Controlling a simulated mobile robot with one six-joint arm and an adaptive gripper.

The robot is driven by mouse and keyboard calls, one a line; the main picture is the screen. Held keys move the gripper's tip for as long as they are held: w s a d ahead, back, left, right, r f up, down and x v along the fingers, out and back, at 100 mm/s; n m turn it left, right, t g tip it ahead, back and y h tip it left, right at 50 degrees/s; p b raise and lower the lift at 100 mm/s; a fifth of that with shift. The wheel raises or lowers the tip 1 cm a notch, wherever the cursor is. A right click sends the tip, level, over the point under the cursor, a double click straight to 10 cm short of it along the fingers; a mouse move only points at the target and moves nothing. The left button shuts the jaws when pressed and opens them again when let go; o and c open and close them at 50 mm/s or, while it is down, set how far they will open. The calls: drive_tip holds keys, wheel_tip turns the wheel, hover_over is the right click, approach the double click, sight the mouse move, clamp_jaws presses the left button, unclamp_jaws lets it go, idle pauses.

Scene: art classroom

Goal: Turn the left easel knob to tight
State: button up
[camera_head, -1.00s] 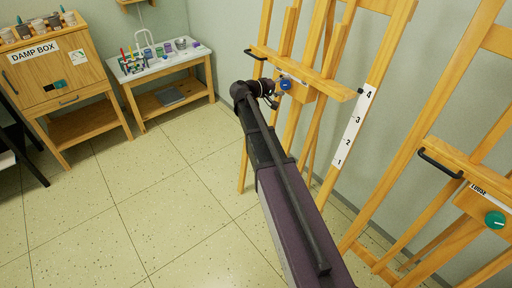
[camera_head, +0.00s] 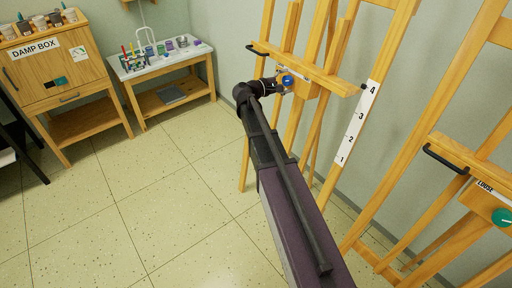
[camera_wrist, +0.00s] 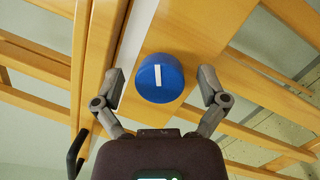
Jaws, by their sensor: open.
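The left easel's knob (camera_head: 287,81) is blue and round, on a wooden block of the left easel (camera_head: 330,72). In the wrist view the blue knob (camera_wrist: 160,78) has a white pointer line standing nearly upright. My gripper (camera_wrist: 162,80) is open, with one finger on each side of the knob. A gap shows between each finger and the knob, and I cannot tell the depth between them. In the head view my gripper is small and partly hidden by my wrist, close to the left of the knob. The label by the knob is not readable.
A second easel (camera_head: 455,150) with a green knob (camera_head: 502,217) and a "LOOSE" label stands at the right. Black handles (camera_head: 445,160) stick out from the easels. A numbered strip (camera_head: 357,125) is on the left easel's leg. A paint table (camera_head: 170,75) and damp box (camera_head: 55,70) stand left; the floor between is clear.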

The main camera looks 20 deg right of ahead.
drive_tip(key=n+t, duration=0.1)
drive_tip(key=n, duration=0.3)
drive_tip(key=n+t, duration=0.1)
drive_tip(key=n, duration=0.3)
drive_tip(key=shift+b, duration=0.4)
drive_tip(key=n+t, duration=0.1)
drive_tip(key=n, duration=0.3)
drive_tip(key=n+t, duration=0.1)
drive_tip(key=n, duration=0.3)
drive_tip(key=shift+r+y, duration=0.1)
drive_tip(key=shift+y, duration=0.3)
drive_tip(key=v, duration=1.4)
drive_tip(key=s+d+f+m+g+y+p, duration=0.1)
drive_tip(key=s+f+m+g+y+p, duration=0.35)
drive_tip(key=s+m+p, duration=0.35)
drive_tip(key=s+a+f+m+g+y+p, duration=0.2)
drive_tip(key=s+a+m+y+p, duration=0.2)
drive_tip(key=s+a+m+y, duration=0.4)
drive_tip(key=shift+s+m+g+y, duration=0.35)
drive_tip(key=shift+s+m+y, duration=0.4)
drive_tip(key=shift+m, duration=1.95)
drive_tip(key=shift+w+f, duration=0.1)
